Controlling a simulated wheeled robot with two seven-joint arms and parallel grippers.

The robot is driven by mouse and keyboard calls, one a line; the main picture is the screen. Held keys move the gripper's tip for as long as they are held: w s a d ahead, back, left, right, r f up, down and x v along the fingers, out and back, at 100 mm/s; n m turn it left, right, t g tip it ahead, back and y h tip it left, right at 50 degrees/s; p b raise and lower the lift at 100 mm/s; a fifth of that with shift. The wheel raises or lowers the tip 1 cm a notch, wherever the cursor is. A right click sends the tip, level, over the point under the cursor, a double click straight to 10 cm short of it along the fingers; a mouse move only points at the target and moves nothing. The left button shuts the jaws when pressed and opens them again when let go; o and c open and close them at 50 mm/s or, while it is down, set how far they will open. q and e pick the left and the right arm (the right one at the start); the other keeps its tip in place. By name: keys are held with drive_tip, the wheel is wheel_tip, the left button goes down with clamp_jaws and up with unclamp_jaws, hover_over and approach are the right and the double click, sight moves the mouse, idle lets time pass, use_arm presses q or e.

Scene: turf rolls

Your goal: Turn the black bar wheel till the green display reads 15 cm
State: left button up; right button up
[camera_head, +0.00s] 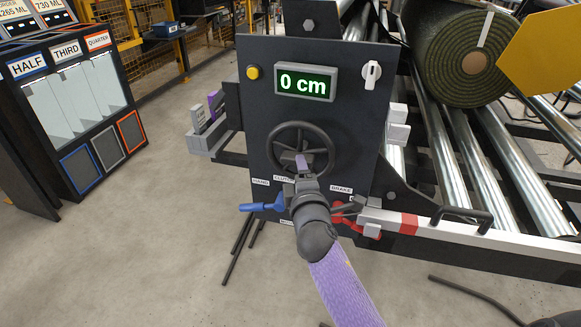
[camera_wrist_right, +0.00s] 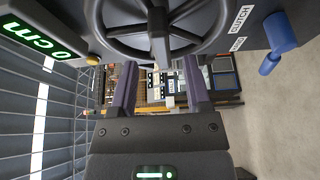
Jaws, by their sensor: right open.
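The black bar wheel (camera_head: 276,139) is a round spoked handwheel on the front of a dark upright panel. It also shows large at the top of the right wrist view (camera_wrist_right: 157,28). The green display (camera_head: 305,82) above it reads "0 cm"; it shows partly in the wrist view (camera_wrist_right: 36,38). My right gripper (camera_head: 302,165) is in front of the wheel's lower part. My left gripper is not in view.
A yellow button (camera_head: 253,72) and a white knob (camera_head: 371,74) flank the display. A blue lever (camera_head: 263,206) and a red lever (camera_head: 347,213) are low on the panel. A turf roll (camera_head: 455,60) rests on metal rollers at right. Labelled bins (camera_head: 75,95) stand at left.

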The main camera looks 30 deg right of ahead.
drive_tip(key=b+x, duration=0.1)
drive_tip(key=x, duration=0.3)
clamp_jaws()
drive_tip(key=shift+f, duration=0.1)
idle(1.2)
